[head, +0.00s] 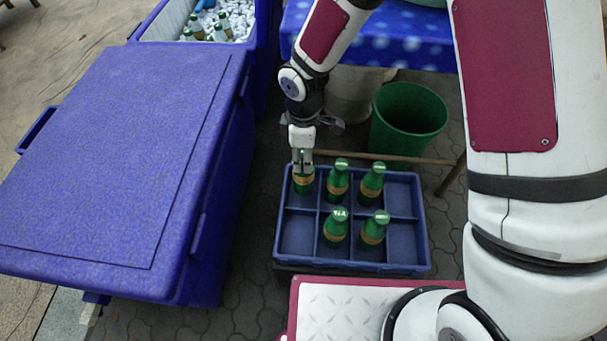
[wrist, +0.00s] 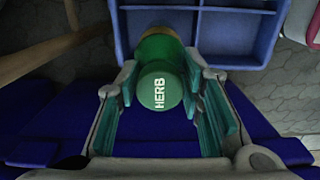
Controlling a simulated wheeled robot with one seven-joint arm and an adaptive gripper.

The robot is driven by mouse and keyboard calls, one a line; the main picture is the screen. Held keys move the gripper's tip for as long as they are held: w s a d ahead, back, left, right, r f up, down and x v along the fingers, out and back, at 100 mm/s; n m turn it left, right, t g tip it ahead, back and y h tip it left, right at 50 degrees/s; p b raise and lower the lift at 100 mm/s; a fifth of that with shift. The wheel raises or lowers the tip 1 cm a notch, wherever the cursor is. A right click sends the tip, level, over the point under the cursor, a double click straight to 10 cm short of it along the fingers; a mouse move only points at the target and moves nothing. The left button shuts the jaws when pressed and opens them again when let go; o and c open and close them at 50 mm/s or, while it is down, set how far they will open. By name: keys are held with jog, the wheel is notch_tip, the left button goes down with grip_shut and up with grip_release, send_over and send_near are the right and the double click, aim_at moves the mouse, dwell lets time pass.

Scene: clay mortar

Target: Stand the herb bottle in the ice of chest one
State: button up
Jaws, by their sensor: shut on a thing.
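The herb bottle (head: 304,183) is green with a tan label and stands in the back left compartment of the blue crate (head: 350,267). In the wrist view its cap (wrist: 160,90) reads "HERB" and lies between the fingers. My gripper (head: 302,162) reaches down from above and is shut on the bottle's upper part. An open blue chest (head: 262,30) at the top left holds white ice (head: 235,18) with several bottles in it. A nearer blue chest (head: 125,160) has its lid shut. I see no number on either chest.
Several other green bottles (head: 372,182) stand in the crate; its right compartments are empty. A green bin (head: 408,118) stands behind the crate, with a wooden bar (head: 390,157) between them. A blue-clothed table (head: 400,45) is at the back.

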notch_tip(320, 180, up, 15)
jog(key=p, duration=1.2)
jog(key=shift+r, duration=0.2)
